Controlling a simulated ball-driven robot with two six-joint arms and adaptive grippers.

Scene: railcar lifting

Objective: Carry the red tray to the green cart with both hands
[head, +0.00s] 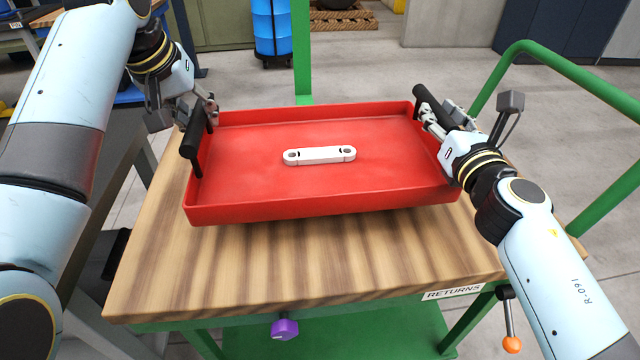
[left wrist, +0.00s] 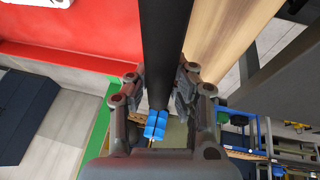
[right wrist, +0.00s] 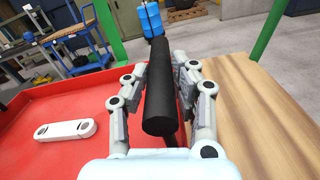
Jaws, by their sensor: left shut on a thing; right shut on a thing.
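The red tray (head: 320,208) is level or nearly so over the wooden top (head: 300,265) of the green cart. A dark shadow lies under its near edge; I cannot tell whether it touches the wood. A white link-shaped part (head: 320,155) with a hole at each end lies in the tray. My left gripper (head: 200,112) is shut on the tray's left black handle (head: 190,145), which runs between its fingers in the left wrist view (left wrist: 165,50). My right gripper (head: 430,115) is shut on the right black handle (right wrist: 158,100).
The cart's green rail (head: 575,75) rises at the right, close to my right arm, and a green post (head: 301,50) stands behind the tray. A RETURNS label (head: 453,292) is on the cart's front edge. A grey table (head: 110,170) stands at the left. Bare wood shows in front of the tray.

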